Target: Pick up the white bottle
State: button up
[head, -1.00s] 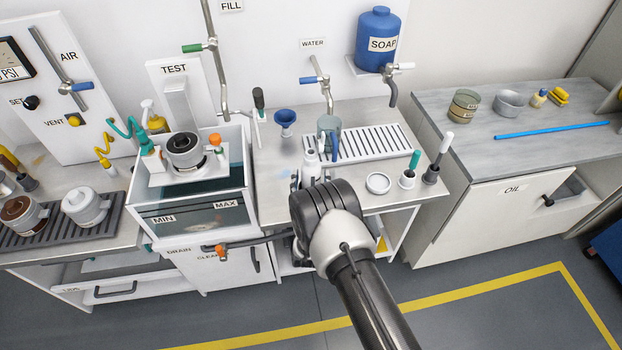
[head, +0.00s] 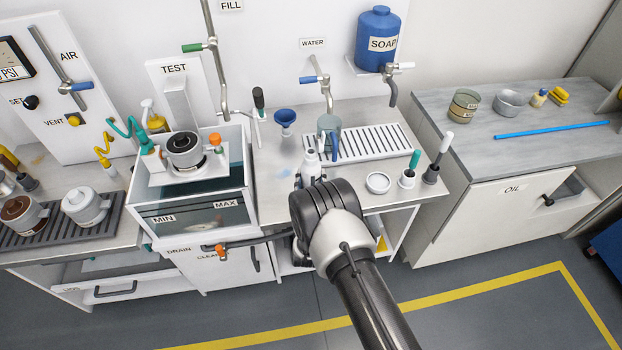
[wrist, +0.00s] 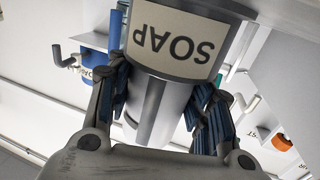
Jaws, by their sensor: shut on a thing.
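The white bottle (head: 311,166) stands at the front of the sink counter in the head view, its lower part hidden behind my gripper. In the wrist view the bottle (wrist: 165,100) fills the middle, and its SOAP label appears upside down. My gripper (wrist: 160,88) has its blue-padded fingers on both sides of the bottle and is shut on it. In the head view my own wrist mostly hides the fingers. The bottle looks upright, and I cannot tell whether its base touches the counter.
A small white dish (head: 378,183) and upright brushes (head: 437,160) are to the right. The test tank (head: 195,215) is to the left. A blue soap dispenser (head: 378,42) hangs above.

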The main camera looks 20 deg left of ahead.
notch_tip(320, 180, up, 20)
jog(key=p, duration=0.5)
jog(key=d+r+m+h, duration=0.1)
jog(key=d+r, duration=0.3)
jog(key=d, duration=0.8)
jog(key=s+d+r+m+h+b, duration=0.1)
jog(key=d+r, duration=0.3)
jog(key=d, duration=0.8)
jog(key=d+r+m+h+b, duration=0.1)
jog(key=d+r+h, duration=0.2)
jog(key=d, duration=1)
jog(key=shift+s+r+m+t+h, duration=0.3)
jog(key=shift+r+t, duration=0.1)
jog(key=shift+r, duration=0.35)
